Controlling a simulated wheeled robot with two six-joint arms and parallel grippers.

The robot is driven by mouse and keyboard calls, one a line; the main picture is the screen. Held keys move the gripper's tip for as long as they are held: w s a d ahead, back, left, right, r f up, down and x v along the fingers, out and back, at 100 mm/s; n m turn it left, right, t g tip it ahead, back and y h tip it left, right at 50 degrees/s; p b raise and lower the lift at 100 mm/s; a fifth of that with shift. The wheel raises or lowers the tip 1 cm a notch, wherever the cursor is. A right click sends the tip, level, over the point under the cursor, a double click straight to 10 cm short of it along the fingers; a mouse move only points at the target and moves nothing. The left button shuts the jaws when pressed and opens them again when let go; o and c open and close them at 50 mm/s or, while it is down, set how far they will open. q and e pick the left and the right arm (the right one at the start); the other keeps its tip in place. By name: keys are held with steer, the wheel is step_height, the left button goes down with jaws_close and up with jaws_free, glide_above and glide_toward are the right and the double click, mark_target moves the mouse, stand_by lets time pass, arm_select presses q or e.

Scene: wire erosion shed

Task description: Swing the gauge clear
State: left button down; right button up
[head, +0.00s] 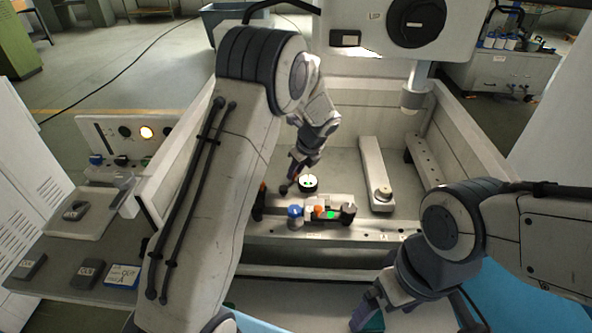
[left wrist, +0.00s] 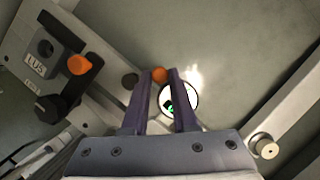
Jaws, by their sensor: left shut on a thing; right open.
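The gauge (head: 308,184) is a small round dial with a white face, a black rim and a green patch, inside the machine's tank. It also shows in the left wrist view (left wrist: 187,98), partly hidden behind a finger. My left gripper (head: 289,185) is beside the gauge, on its left. In the left wrist view my left gripper (left wrist: 162,76) is shut on an orange ball knob (left wrist: 160,75) at its fingertips. I cannot tell how the knob joins the gauge. My right gripper (head: 415,316) is open and empty at the front, well away from the gauge.
A rail with blue (head: 295,211) and orange (head: 318,211) knobs lies in front of the gauge. A pale bar (head: 374,165) lies to its right, below the machine head (head: 415,92). Tank walls enclose them. A side shelf at left holds a tray (head: 92,222).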

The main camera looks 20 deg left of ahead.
arm_select(q)
steer(key=shift+w+a+r+n, duration=0.1)
steer(key=shift+n, duration=0.2)
stand_by(0.7)
steer(key=shift+w+a+n+g+p, duration=0.15)
steer(key=shift+a+n+g+p, duration=0.2)
steer(key=shift+n+p, duration=0.35)
steer(key=n, duration=0.1)
steer(key=a+n+g+p, duration=0.1)
steer(key=shift+w+n+y, duration=0.15)
steer(key=shift+n+y, duration=0.15)
steer(key=shift+n, duration=0.1)
steer(key=shift+a+n+g+p, duration=0.2)
steer(key=shift+a+n+g, duration=0.2)
steer(key=shift+n, duration=0.65)
steer(key=shift+a+n+g+p, duration=0.15)
steer(key=shift+a+n+g, duration=0.2)
steer(key=shift+n, duration=0.65)
steer(key=shift+a+n+g+p, duration=0.2)
steer(key=shift+a+n+g, duration=0.2)
steer(key=shift+n, duration=0.65)
steer(key=shift+s, duration=0.2)
steer(key=c, duration=0.7)
jaws_free()
